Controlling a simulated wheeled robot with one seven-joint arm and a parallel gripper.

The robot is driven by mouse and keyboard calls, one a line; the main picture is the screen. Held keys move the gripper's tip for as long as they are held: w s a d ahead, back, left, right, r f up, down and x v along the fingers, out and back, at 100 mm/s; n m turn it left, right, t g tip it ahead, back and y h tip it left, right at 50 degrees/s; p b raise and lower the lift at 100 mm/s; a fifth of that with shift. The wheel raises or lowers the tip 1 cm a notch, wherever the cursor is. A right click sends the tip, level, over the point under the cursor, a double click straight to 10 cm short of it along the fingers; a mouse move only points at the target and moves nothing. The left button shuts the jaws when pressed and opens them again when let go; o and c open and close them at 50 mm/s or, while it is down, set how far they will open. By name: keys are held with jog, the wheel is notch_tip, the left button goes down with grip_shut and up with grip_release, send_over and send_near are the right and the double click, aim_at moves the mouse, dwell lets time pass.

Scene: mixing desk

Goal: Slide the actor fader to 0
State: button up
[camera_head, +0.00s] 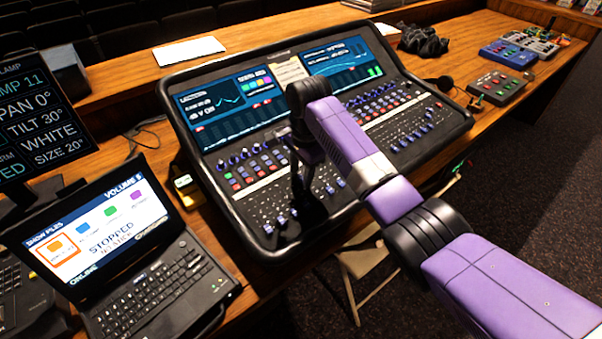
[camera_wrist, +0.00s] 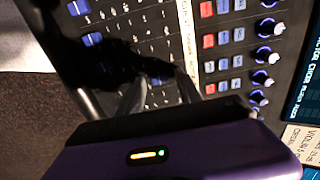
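The mixing desk (camera_head: 238,209) lies tilted on the wooden table. Blue fader caps sit low in its left bank; the leftmost cap (camera_head: 268,229) shows clear of my gripper. In the wrist view, two blue caps show at upper left, one of them a fader cap (camera_wrist: 92,39). A strip on the desk screen (camera_wrist: 312,60) seems to start with "ACTOR"; no label can be read at the faders themselves. My gripper (camera_head: 298,197) points down over the left bank, right of the leftmost caps. In the wrist view, its fingers (camera_wrist: 160,82) are apart with nothing between them. Dark shadow hides some faders.
Knobs and coloured buttons (camera_wrist: 224,45) lie close above the faders. A laptop (camera_head: 150,270) stands at left, with a monitor (camera_head: 35,120) behind it. A folding chair (camera_head: 360,262) is in front of the desk. Small pedals (camera_head: 502,87) lie at right.

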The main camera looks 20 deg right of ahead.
jog(key=shift+a, duration=0.1)
notch_tip(320, 180, up, 8)
jog(key=b, duration=0.1)
jog(key=shift+s+f, duration=0.2)
jog(key=shift+s, duration=0.2)
dwell(0.5)
